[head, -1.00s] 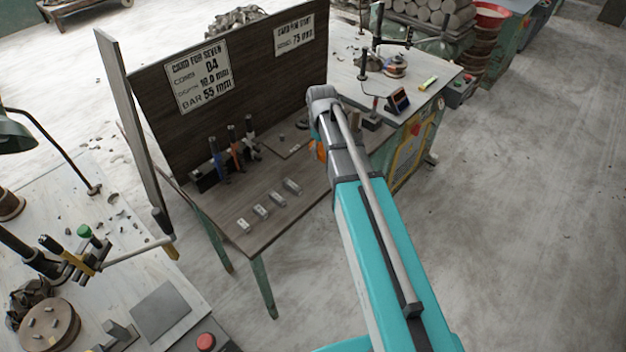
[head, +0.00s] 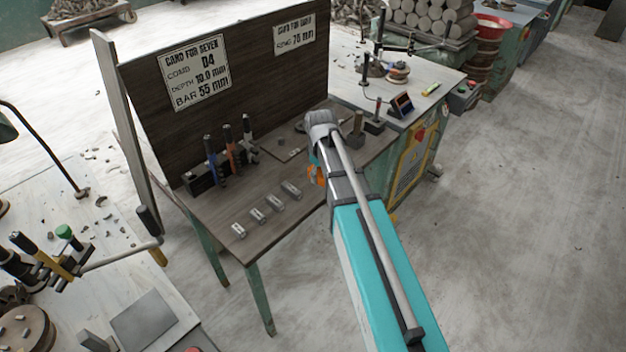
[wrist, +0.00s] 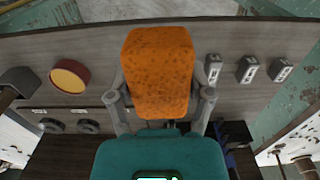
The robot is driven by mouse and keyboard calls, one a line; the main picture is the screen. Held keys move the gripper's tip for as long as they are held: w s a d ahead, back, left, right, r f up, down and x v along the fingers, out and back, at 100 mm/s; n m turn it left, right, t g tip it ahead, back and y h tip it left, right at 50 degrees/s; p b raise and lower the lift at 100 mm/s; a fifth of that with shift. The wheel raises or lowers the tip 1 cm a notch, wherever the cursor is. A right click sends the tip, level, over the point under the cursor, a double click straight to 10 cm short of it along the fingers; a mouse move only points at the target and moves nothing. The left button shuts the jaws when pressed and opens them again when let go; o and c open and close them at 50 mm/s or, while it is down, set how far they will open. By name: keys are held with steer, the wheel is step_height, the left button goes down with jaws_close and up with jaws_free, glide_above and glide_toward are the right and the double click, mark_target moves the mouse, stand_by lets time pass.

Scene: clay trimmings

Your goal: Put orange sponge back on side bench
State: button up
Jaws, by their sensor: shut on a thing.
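The orange sponge (wrist: 158,70) is a speckled block held between the two grey fingers of my gripper (wrist: 158,98) in the wrist view. In the head view only a small orange part of the sponge (head: 316,176) shows beside my arm, which hides the rest. My gripper is shut on the sponge, over the dark wooden bench. The bench (head: 235,205) has a tall back board with printed cards and green legs. In the wrist view the bench top (wrist: 100,42) lies beyond the sponge. I cannot tell how high the sponge is above it.
Several metal blocks (head: 257,215) lie along the bench's front. A rack of tools (head: 205,176) stands near the board. A round red-rimmed thing (wrist: 70,76) lies left of the sponge in the wrist view. A white worktable (head: 140,310) stands left and another bench (head: 410,75) behind right.

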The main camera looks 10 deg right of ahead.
steer(key=w+f+b, duration=0.2)
steer(key=w, duration=0.2)
steer(key=w+f+b, duration=0.3)
steer(key=w, duration=0.1)
steer(key=w+f+b, duration=0.3)
steer(key=w, duration=0.1)
steer(key=shift+w+d+f, duration=0.2)
steer(key=shift+w, duration=0.05)
steer(key=shift+w+f+b, duration=0.35)
steer(key=shift+b, duration=0.15)
steer(key=shift+w+f+b, duration=0.45)
steer(key=shift+f+b, duration=0.15)
steer(key=shift+b, duration=0.05)
steer(key=shift+f+b, duration=1.4)
steer(key=shift+s, duration=0.1)
